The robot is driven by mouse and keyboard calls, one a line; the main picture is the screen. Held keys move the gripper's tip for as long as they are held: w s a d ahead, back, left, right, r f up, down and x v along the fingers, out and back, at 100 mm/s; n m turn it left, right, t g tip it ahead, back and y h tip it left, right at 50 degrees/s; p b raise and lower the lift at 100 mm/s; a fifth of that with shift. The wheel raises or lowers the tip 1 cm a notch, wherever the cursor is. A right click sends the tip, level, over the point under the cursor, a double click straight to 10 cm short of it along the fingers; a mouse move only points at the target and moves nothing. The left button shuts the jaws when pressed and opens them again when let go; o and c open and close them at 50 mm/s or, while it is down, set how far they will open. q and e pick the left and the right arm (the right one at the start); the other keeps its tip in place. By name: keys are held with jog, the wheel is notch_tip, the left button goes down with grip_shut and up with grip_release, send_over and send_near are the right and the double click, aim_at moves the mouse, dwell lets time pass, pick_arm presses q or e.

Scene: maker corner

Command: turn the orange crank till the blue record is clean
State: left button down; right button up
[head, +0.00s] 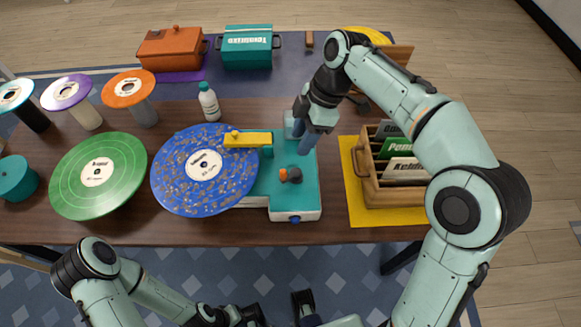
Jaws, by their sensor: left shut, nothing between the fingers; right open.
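The blue record (187,187) lies flat on the left side of the teal and white cleaning machine (265,190). Brown specks cover much of its blue surface, around a white label. A yellow bar (247,139) reaches over the record's upper right part. The orange crank (291,175) has a dark arm and sits on top of the machine. My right gripper (304,142) is open, just above the crank at the machine's far right corner, apart from the crank. My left gripper (303,304) is shut and empty at the bottom edge, well short of the table and partly cut off.
A green record (62,187) lies left of the blue one. Records on stands (126,88) and a white bottle (209,103) are behind. A wooden crate of sleeves (370,186) stands close on the right, on a yellow mat (358,219). Orange (160,50) and teal boxes (247,57) stand farther back.

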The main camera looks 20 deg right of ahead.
aim_at(284, 171)
jog(key=a+f, duration=0.1)
jog(key=f, duration=0.3)
jog(key=a+f+n+b, duration=0.1)
jog(key=a+f, duration=0.1)
jog(key=f, duration=0.2)
jog(key=a+f+n+b, duration=0.1)
jog(key=a+f, duration=0.1)
jog(key=f, duration=0.2)
jog(key=shift+s, duration=0.25)
grip_shut()
